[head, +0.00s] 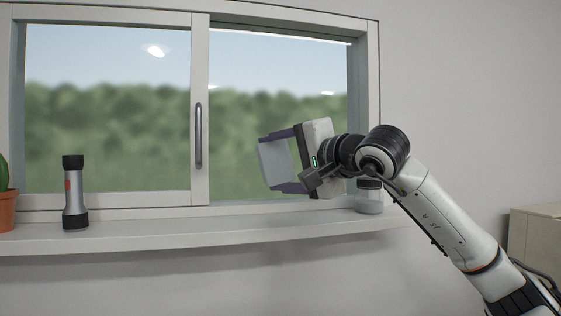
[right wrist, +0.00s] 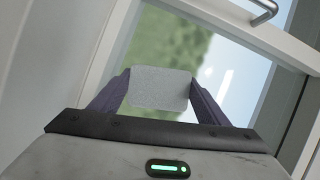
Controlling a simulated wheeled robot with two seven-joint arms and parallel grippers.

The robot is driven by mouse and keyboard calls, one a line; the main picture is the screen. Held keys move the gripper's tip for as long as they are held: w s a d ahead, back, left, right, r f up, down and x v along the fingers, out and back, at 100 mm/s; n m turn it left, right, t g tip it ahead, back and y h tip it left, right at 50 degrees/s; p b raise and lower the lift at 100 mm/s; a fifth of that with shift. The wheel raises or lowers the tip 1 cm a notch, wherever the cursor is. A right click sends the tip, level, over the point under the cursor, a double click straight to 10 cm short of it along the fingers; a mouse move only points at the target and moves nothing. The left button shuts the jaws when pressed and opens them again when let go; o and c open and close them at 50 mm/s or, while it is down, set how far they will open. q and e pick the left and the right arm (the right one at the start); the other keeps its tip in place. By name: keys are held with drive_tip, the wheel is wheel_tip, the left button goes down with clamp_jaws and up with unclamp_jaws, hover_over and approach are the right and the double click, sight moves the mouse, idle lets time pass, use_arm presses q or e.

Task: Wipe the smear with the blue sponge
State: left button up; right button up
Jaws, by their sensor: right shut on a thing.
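My right gripper (head: 268,163) is in front of the right window pane (head: 285,70), its fingers pointing left. It is shut on a flat, pale grey-blue block, the sponge (head: 277,164), gripped by two opposite edges. In the right wrist view the sponge (right wrist: 160,89) sits between the purple fingers of the gripper (right wrist: 160,82), with the glass behind it. I cannot tell whether the sponge touches the glass. I cannot make out a smear for certain; the bright spots on the panes look like reflections. My left gripper is not in view.
A flashlight (head: 74,195) stands upright on the window sill (head: 150,238), with a potted plant (head: 7,212) at far left. A jar (head: 369,199) stands below my right wrist. A vertical handle (head: 198,135) sticks out from the middle frame. A beige box (head: 537,235) is at right.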

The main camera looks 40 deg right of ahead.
drive_tip(key=shift+s+a+f, duration=0.25)
drive_tip(key=shift+s+a, duration=0.05)
drive_tip(key=shift+a, duration=0.1)
drive_tip(key=shift+s+a+r+b, duration=0.1)
drive_tip(key=shift+s+a+b, duration=0.1)
drive_tip(key=shift+s, duration=0.3)
drive_tip(key=shift+s+a+b, duration=0.15)
drive_tip(key=shift+s+b, duration=0.05)
drive_tip(key=shift+s, duration=0.3)
drive_tip(key=shift+s+a, duration=0.35)
drive_tip(key=shift+s, duration=0.25)
drive_tip(key=shift+s+a, duration=0.3)
drive_tip(key=shift+s, duration=0.25)
drive_tip(key=s, duration=0.1)
drive_tip(key=s+a, duration=0.1)
drive_tip(key=shift+s+a, duration=0.2)
drive_tip(key=shift+s, duration=0.15)
